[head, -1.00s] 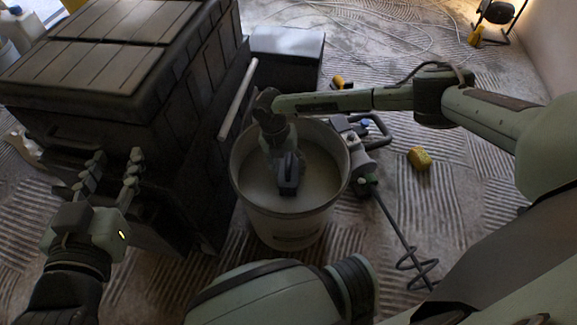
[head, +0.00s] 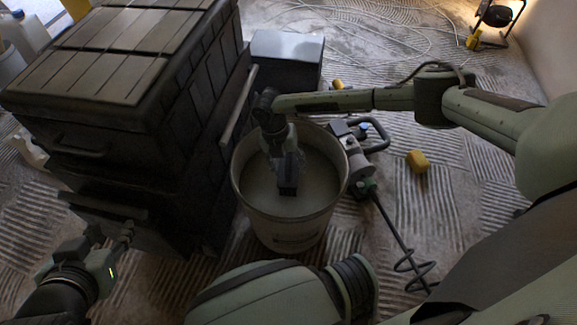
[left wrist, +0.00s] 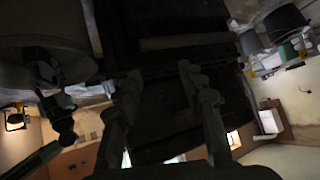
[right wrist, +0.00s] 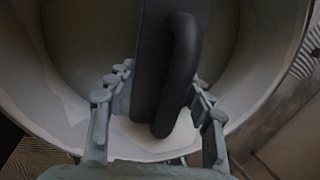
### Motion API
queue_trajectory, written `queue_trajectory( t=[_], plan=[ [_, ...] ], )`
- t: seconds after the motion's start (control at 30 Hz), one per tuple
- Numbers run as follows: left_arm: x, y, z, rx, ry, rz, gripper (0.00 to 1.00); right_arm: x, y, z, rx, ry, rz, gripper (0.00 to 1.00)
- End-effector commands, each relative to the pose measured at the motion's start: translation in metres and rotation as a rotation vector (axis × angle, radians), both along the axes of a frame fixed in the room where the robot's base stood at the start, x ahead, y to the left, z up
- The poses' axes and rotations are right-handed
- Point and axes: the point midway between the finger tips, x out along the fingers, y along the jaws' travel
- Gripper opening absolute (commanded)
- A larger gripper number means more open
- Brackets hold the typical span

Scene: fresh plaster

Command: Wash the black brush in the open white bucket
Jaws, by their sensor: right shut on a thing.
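The open white bucket (head: 296,226) stands upright on the floor in the middle of the head view, holding greyish liquid. My right gripper (head: 287,170) points down inside the bucket's rim. It is shut on the black brush (head: 287,187), whose lower part is at the liquid; how deep it sits I cannot tell. In the right wrist view the brush (right wrist: 181,75) shows a looped dark handle between the fingers, against the bucket's inside. My left gripper (head: 112,238) is empty, fingers apart, low beside the dark chest's front; its spread fingers show in the left wrist view (left wrist: 160,85).
A large dark lidded chest (head: 115,85) stands left of the bucket. A mixer with a spiral rod (head: 400,235) lies to the right, close to the bucket. A yellow sponge-like block (head: 417,161) lies beyond it. A grey box (head: 287,58) stands behind. A cable and lamp (head: 495,15) are farther back.

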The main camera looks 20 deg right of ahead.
Motion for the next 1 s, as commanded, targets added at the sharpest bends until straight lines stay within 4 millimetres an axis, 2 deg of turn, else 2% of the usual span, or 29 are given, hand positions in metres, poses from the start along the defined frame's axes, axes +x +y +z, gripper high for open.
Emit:
queue_trajectory(
  t=[0.77,1.0],
  plan=[
    [-0.065,0.058,-0.037,0.119,0.358,0.118,0.40,0.000,0.000,0.021,0.000,0.000,0.000,0.10],
    [-0.077,0.072,-0.059,0.138,0.460,0.146,0.40,0.000,0.000,0.035,0.000,0.000,0.000,0.10]
  ],
)
